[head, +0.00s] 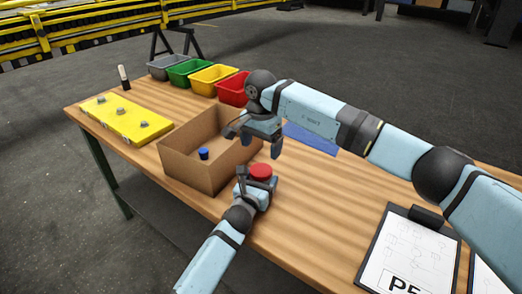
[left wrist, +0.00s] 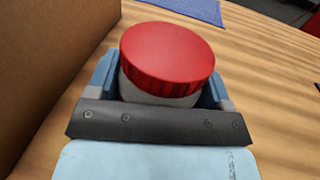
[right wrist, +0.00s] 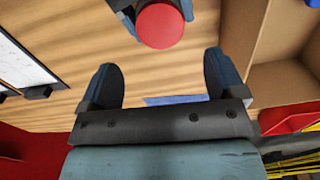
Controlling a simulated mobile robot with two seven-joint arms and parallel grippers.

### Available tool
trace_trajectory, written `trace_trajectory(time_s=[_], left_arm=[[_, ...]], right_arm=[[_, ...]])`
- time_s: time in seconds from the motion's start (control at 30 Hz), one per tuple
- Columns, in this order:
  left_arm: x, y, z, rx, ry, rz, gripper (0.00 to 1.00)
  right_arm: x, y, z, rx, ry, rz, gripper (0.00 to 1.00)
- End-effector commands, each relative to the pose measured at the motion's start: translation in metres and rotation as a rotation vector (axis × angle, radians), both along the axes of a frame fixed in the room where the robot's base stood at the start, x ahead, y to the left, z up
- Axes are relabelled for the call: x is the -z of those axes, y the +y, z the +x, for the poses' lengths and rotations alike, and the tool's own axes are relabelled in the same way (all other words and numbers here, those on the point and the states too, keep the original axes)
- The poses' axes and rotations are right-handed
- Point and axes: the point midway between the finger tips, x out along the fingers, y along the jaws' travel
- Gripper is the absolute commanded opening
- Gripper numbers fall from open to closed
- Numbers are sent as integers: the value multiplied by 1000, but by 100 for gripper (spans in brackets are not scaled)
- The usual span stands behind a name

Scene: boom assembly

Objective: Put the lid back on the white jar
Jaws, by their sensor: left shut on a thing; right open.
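The white jar (left wrist: 150,97) is held upright between the fingers of my left gripper (head: 256,181), beside the cardboard box. The red lid (head: 261,170) sits on top of the jar; in the left wrist view the lid (left wrist: 168,55) covers its mouth and looks level. Most of the jar's body is hidden by the lid and the fingers. My right gripper (head: 258,141) is open and empty, above and behind the jar. In the right wrist view the lid (right wrist: 160,26) is beyond the open fingers, near the top edge.
The open cardboard box (head: 190,172) stands left of the jar, with a small blue-topped thing (head: 203,153) inside. Grey, green, yellow and red bins (head: 233,90) line the back. A yellow board (head: 125,120) is at left, a clipboard (head: 408,262) at front right.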

Motion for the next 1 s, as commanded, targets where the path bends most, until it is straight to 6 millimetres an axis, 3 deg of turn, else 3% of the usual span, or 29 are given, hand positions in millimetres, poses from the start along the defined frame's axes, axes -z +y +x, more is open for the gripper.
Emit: trace_trajectory(time_s=[0.27,0.7,1.0], left_arm=[[0,0,0,0,0,0,7],[0,0,0,0,-1,0,7],[0,0,0,0,-1,0,7]], right_arm=[[4,0,0,3,1,1,88],[66,0,0,3,2,0,88],[81,0,0,3,-1,1,88]])
